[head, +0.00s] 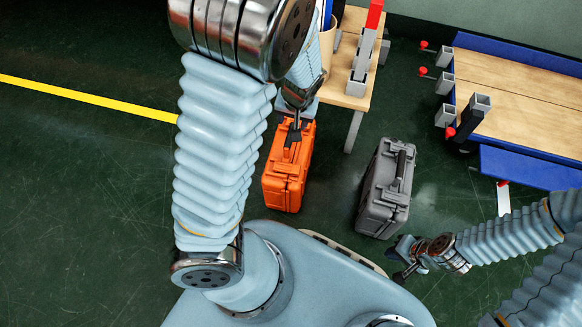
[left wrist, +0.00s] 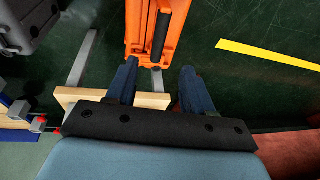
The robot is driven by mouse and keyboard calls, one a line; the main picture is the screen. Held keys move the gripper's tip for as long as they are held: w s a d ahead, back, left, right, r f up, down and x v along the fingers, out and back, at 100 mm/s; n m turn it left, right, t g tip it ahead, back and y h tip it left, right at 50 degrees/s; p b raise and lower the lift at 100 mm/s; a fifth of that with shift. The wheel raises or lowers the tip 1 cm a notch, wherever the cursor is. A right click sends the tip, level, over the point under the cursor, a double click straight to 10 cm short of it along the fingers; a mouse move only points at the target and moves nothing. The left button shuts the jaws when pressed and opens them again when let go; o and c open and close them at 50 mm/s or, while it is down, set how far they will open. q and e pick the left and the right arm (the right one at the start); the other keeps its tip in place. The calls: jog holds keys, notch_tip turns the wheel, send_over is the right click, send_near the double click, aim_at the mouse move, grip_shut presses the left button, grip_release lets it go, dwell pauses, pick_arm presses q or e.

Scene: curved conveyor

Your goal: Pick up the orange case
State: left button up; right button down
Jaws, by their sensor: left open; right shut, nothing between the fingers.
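The orange case (head: 285,178) stands on the dark green floor, with its black handle on top. In the left wrist view the case (left wrist: 172,40) is at the top, with its black handle (left wrist: 160,38) just beyond the fingertips and between their lines. My left gripper (head: 295,128) is open above the handle end of the case. Its two dark fingers also show in the left wrist view (left wrist: 158,68), with nothing held. Whether a finger touches the case cannot be told. My right gripper (head: 402,262) is shut and empty, below the grey case.
A grey case (head: 376,195) stands on the floor to the right of the orange one. A wooden table (head: 354,87) with grey and red parts is behind. A blue-edged wooden workbench (head: 520,95) is at the upper right. A yellow line (head: 90,98) crosses open floor at left.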

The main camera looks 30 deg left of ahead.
pick_arm(q)
jog(key=b, duration=0.2)
send_over(290, 160)
jog(key=w+a, duration=0.2)
jog(key=w, duration=0.1)
notch_tip(290, 160, down, 6)
jog(key=shift+w+f, duration=0.1)
jog(key=b+x, duration=0.2)
jog(key=x, duration=0.3)
jog(key=shift+d+f+b, duration=0.3)
jog(key=shift+b, duration=0.1)
jog(key=shift+r, duration=0.1)
grip_shut()
